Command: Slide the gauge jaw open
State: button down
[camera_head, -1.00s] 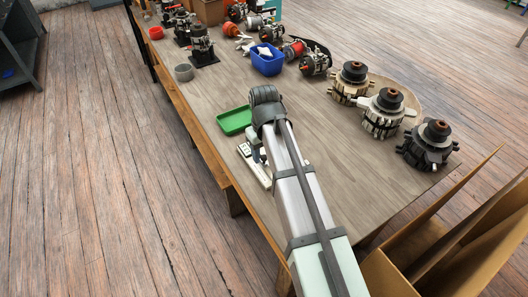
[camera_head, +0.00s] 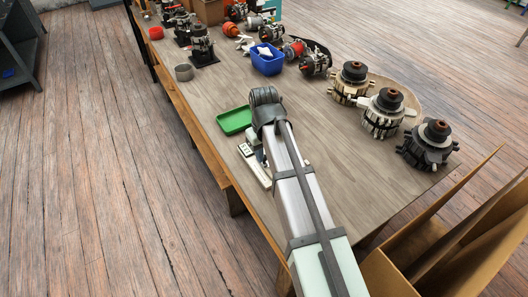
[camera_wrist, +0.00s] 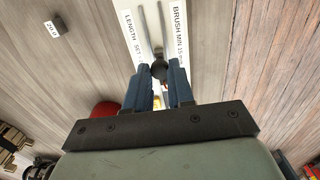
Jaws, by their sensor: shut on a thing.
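The gauge (camera_head: 262,177) is a pale flat plate lying near the left edge of the bench, partly hidden by my arm in the head view. In the wrist view its white face (camera_wrist: 180,28) carries the printed words "BRUSH MIN" and "LENGTH SET" on either side of a grey slot. A dark round jaw knob (camera_wrist: 159,70) stands over that slot. My gripper (camera_wrist: 159,76) has its two blue fingers on either side of the knob and is shut on it. The jaw under the knob is mostly hidden by the fingers, so its opening cannot be told.
A green tray (camera_head: 234,120) lies just beyond the gauge. Several alternator parts, including a dark one (camera_head: 429,144), stand to the right. A small grey labelled block (camera_wrist: 55,27) lies on the bench.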

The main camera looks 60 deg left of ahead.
jog(key=d, duration=0.3)
jog(key=shift+d, duration=0.35)
jog(key=c, duration=1)
grip_release()
jog(key=shift+a, duration=0.1)
jog(key=shift+r, duration=0.1)
notch_tip(320, 180, up, 14)
jog(key=shift+f, duration=0.15)
